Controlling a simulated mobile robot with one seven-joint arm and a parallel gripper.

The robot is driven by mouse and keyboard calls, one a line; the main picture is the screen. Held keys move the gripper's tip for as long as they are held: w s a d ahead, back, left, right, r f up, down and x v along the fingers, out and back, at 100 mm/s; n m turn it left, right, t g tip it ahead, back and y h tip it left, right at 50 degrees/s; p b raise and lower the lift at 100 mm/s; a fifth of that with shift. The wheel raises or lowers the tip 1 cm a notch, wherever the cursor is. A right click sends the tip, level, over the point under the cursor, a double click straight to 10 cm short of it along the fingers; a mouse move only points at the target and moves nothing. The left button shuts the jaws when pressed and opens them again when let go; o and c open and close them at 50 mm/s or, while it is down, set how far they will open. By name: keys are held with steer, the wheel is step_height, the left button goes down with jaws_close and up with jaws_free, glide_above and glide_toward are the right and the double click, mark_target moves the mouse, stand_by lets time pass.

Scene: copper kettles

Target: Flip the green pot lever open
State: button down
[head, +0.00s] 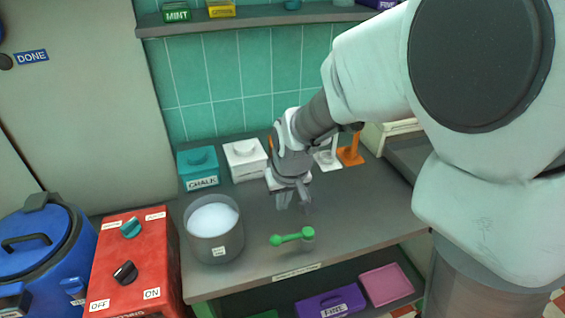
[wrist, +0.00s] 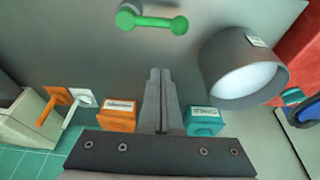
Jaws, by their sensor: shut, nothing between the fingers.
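The green lever (head: 292,238) is at the front of the grey worktop, right of a grey pot (head: 203,245) with pale contents. It is a short bar with a ball at its left end; a greyish cylindrical piece is at its right end. In the wrist view the lever (wrist: 152,22) lies across the top, apart from my fingers, with the pot (wrist: 228,65) to the right. My gripper (head: 293,207) is above the worktop behind the lever, its fingers together and empty. The closed fingers (wrist: 160,72) also show in the wrist view.
A teal box labelled CHALK (head: 198,168), a white box (head: 246,160) and orange and white stands (head: 350,153) line the back. A red box with knobs (head: 135,265) and a blue lidded vessel (head: 40,250) stand left.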

mark_target(292, 236)
stand_by(0.3)
steer(key=b+x, duration=0.1)
steer(key=x, duration=0.9)
steer(key=shift+s+d, duration=0.1)
steer(key=shift+s, duration=0.05)
steer(key=shift+s+d+r, duration=0.15)
steer(key=shift+s, duration=0.45)
steer(key=shift+s+d+r, duration=0.15)
steer(key=shift+s, duration=0.4)
steer(key=shift+s+d+r, duration=0.15)
steer(key=shift+s+d, duration=0.05)
steer(key=shift+s, duration=0.4)
steer(key=shift+f, duration=0.1)
